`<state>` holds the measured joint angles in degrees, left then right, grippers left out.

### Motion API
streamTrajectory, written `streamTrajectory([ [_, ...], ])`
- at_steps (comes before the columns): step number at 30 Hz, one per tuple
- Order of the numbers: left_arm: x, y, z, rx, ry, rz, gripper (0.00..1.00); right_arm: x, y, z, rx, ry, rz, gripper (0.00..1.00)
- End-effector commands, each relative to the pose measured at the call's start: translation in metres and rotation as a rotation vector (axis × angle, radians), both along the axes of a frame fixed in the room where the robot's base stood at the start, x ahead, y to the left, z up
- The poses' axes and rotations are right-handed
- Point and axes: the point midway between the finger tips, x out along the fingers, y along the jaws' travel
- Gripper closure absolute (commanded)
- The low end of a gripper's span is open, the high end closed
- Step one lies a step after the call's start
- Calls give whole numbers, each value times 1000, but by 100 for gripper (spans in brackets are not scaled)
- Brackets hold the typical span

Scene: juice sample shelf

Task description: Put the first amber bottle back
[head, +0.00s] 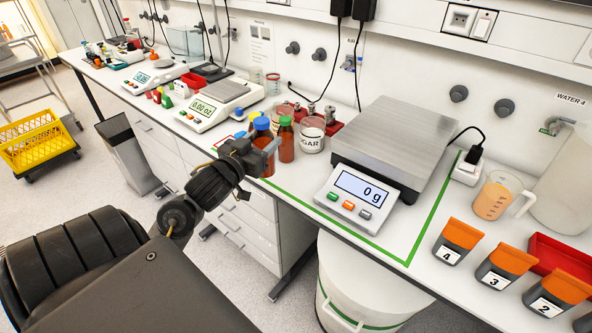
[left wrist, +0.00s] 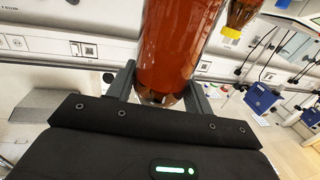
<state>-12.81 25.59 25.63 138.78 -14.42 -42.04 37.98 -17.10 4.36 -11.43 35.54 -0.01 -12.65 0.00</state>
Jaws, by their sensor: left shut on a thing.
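My left gripper (head: 268,146) is shut on a blue-capped amber bottle (head: 262,133) at the bench's front edge; the gripper hides part of its body. In the left wrist view the bottle's red-brown body (left wrist: 172,45) stands between the two fingers (left wrist: 160,88), and its cap is out of frame. Another amber bottle with a yellow band (left wrist: 236,14) shows at the top of the left wrist view. I cannot tell whether the held bottle touches the bench. My right gripper is not in view.
A sugar jar (head: 312,138) stands just right of the bottles, then a large scale (head: 368,192) reading 0 g inside a green outline. A smaller balance (head: 208,105) stands to the left. Orange-topped numbered containers (head: 507,264) and a beaker (head: 494,200) are at the right.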

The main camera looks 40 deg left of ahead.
Motion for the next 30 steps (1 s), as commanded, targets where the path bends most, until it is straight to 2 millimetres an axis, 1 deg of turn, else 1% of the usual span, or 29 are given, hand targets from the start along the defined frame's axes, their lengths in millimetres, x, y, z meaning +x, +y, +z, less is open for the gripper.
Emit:
streamTrajectory([
  [1,-1,10,12,6,-7,10,84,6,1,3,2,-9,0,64],
  [4,-3,22,23,1,-16,24,84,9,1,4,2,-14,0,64],
  [7,-4,27,27,-4,-19,29,84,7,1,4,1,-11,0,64],
  [11,1,26,25,-9,-21,30,84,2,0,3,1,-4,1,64],
  [14,16,24,18,-13,-24,30,84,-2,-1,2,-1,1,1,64],
  [18,50,18,3,-17,-22,29,84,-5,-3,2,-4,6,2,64],
  [23,92,10,-15,-14,-20,28,84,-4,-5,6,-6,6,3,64],
  [24,97,10,-26,-14,-17,29,84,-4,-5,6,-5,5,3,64],
  [25,102,9,-33,-13,-16,29,84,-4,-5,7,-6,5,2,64],
  [30,122,6,-57,-8,-18,29,84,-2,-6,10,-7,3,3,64],
])
